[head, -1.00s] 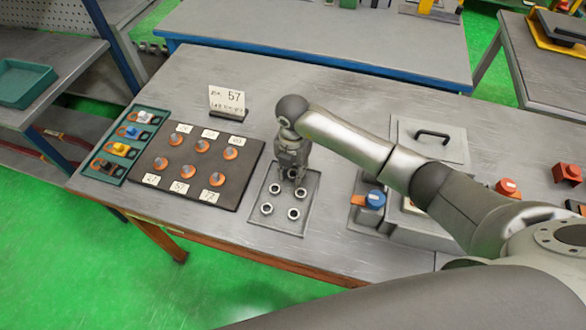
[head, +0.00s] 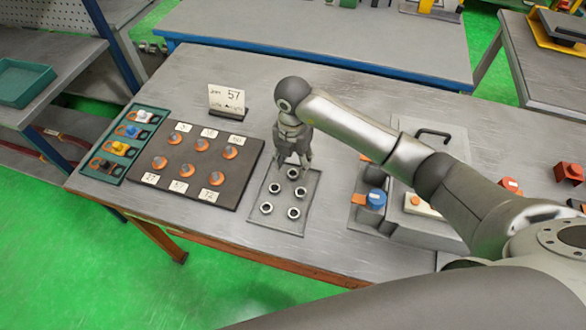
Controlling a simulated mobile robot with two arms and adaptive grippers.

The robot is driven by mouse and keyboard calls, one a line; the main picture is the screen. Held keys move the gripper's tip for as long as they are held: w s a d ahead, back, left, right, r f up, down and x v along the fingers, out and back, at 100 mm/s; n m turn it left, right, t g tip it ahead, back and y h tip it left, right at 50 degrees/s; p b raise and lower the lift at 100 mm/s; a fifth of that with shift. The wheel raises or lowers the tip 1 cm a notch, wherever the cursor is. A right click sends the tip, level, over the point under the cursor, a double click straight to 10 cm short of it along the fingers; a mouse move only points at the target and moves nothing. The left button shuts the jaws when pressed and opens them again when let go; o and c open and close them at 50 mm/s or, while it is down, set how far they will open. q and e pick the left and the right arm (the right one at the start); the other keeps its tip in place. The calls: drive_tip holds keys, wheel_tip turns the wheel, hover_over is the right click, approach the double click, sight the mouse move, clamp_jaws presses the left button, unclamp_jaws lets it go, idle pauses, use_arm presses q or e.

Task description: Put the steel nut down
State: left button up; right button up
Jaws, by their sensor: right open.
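Several steel nuts lie on a thin grey tray (head: 283,228) near the table's front edge. The rearmost steel nut (head: 293,173) lies near the tray's back edge, just below my right gripper (head: 293,163). My right gripper points down with its fingers spread, open and empty, above that nut. Other nuts on the tray are a left one (head: 275,188), a right one (head: 300,192) and two at the front (head: 266,208). My left gripper is out of view.
Left of the tray is a dark board (head: 225,192) with orange-based parts and white labels, then a green tray (head: 108,171). A grey fixture with a blue-topped part (head: 376,198) stands right.

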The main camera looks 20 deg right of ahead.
wheel_tip(320, 180, up, 8)
drive_tip(key=b, duration=0.1)
idle(0.6)
